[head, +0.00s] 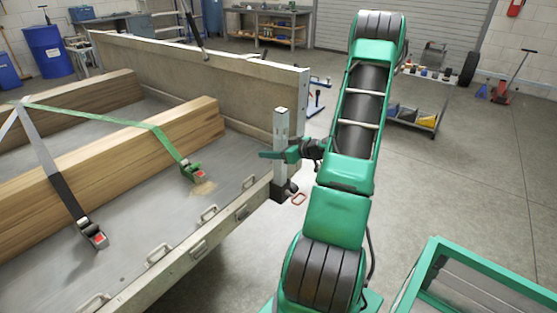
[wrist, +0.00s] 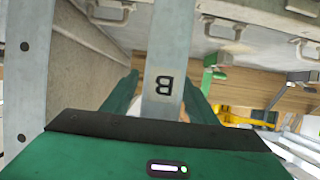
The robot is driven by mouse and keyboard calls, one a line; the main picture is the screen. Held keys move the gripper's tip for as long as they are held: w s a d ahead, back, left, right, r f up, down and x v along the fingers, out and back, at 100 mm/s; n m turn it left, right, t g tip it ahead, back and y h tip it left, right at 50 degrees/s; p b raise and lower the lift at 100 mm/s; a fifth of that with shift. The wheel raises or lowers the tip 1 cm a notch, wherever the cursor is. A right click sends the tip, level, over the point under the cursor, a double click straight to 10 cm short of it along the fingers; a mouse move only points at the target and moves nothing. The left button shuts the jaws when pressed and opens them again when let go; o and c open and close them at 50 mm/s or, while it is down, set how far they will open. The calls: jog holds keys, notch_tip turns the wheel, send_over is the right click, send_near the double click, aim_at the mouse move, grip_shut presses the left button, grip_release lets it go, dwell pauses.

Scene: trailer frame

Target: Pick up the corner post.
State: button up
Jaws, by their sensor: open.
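The corner post (head: 281,124) is a grey metal post standing upright at the near right corner of the trailer bed. In the wrist view the post (wrist: 168,50) carries a black letter B. My gripper (head: 276,154) is at the post, about mid-height. In the wrist view my gripper (wrist: 160,92) is open, with one green finger on each side of the post. Gaps show between the fingers and the post. The post's foot sits in a dark bracket (head: 281,192) at the corner, beside a red-handled pin (head: 298,198).
The trailer's headboard (head: 250,95) stands just behind the post. Timber beams (head: 130,150) lie strapped on the bed, with a green ratchet strap (head: 150,130). A grey bar with holes (wrist: 27,70) shows at the wrist view's left. A green-framed rack (head: 480,262) stands front right.

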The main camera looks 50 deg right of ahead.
grip_shut()
jog(key=shift+r, duration=0.15)
notch_tip(320, 180, up, 18)
dwell(0.6)
